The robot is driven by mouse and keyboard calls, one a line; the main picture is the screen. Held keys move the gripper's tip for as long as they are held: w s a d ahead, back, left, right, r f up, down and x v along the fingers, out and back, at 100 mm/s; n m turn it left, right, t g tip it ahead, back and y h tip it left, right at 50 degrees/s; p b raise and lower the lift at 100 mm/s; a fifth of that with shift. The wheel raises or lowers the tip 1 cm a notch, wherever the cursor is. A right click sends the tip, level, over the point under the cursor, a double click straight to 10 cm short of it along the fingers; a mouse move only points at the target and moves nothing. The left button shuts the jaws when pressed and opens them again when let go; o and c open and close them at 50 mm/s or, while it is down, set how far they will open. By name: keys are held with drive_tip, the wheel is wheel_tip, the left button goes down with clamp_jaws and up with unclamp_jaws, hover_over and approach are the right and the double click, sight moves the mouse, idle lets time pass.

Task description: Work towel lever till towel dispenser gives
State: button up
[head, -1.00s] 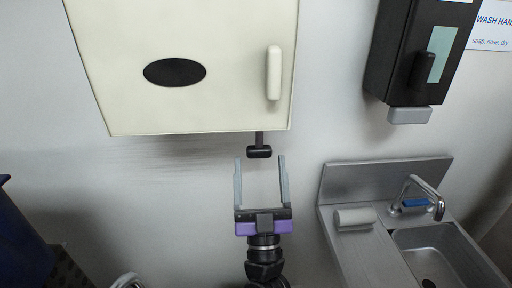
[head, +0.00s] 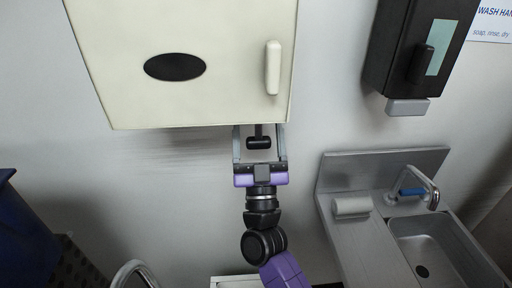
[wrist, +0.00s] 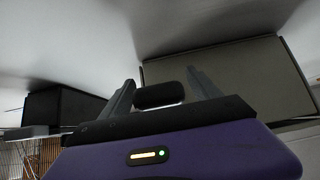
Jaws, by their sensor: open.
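The cream towel dispenser (head: 225,95) hangs on the wall at the upper middle of the head view. It has a dark oval window and a pale upright handle on its front. The black towel lever (head: 259,143) sticks down from its underside. My gripper (head: 259,135) is open below the dispenser, with one finger on each side of the lever. The fingertips reach up to about the dispenser's lower edge. In the wrist view the lever's dark end (wrist: 159,95) lies between the two open fingers, with the dispenser's underside (wrist: 230,75) behind. I cannot tell whether anything touches.
A black soap dispenser (head: 408,50) hangs on the wall at the upper right. A steel sink (head: 425,245) with a curved tap (head: 428,188) stands below it. A dark blue bin (head: 22,235) is at the lower left. The wall beside my gripper is clear.

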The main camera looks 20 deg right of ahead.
drive_tip(key=shift+c, duration=0.2)
drive_tip(key=c, duration=1.5)
drive_tip(key=shift+r, duration=0.1)
drive_tip(key=shift+s+p, duration=0.1)
drive_tip(key=shift+p, duration=0.7)
drive_tip(key=g+p, duration=0.1)
drive_tip(key=p, duration=0.3)
drive_tip(key=s+g+p, duration=0.1)
drive_tip(key=p, duration=0.3)
drive_tip(key=shift+a+y, duration=0.25)
drive_tip(key=shift+y, duration=0.15)
drive_tip(key=shift+s, duration=0.1)
